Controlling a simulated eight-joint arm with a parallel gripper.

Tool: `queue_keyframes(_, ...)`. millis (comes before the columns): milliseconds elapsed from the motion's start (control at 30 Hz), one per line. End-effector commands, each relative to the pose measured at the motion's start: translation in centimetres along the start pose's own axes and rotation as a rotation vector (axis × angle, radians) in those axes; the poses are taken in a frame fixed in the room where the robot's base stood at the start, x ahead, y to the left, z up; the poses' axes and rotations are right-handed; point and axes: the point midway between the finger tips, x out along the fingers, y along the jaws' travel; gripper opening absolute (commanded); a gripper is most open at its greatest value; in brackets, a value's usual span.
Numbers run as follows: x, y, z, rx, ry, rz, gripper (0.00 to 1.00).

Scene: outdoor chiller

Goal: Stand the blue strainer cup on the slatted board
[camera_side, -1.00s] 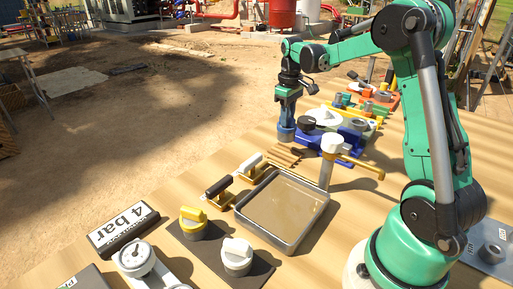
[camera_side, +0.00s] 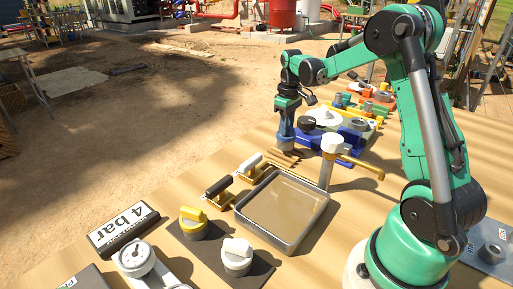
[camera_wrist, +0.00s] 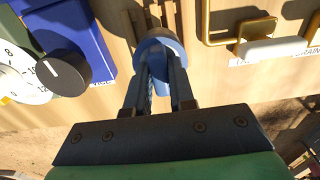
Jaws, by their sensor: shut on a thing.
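The blue strainer cup (camera_wrist: 161,46) is between the fingers of my gripper (camera_wrist: 160,75) in the wrist view. In the side view the cup (camera_side: 285,144) hangs upright below my gripper (camera_side: 286,128), over the far end of the slatted board (camera_side: 286,158). My gripper is shut on the cup. The brown slats of the board (camera_wrist: 155,12) show just beyond the cup in the wrist view, and the cup hides part of them. I cannot tell whether the cup's base touches the slats.
A white-handled lever (camera_side: 250,162) and a black-handled lever (camera_side: 218,187) lie on the other side. A shallow metal tray (camera_side: 327,209) and a white-topped post (camera_side: 326,172) stand nearer the camera.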

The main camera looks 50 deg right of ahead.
Motion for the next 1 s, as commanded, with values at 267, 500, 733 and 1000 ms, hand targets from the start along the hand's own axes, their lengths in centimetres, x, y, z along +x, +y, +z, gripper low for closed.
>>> queue_keyframes(267,0.7,0.0,0.0,0.000,0.000,0.000,0.00)
queue_keyframes(500,1.4,0.0,0.0,0.000,0.000,0.000,0.00)
queue_keyframes(733,1.9,0.0,0.0,0.000,0.000,0.000,0.25)
queue_keyframes(1000,1.9,0.0,0.0,0.000,0.000,0.000,0.56)
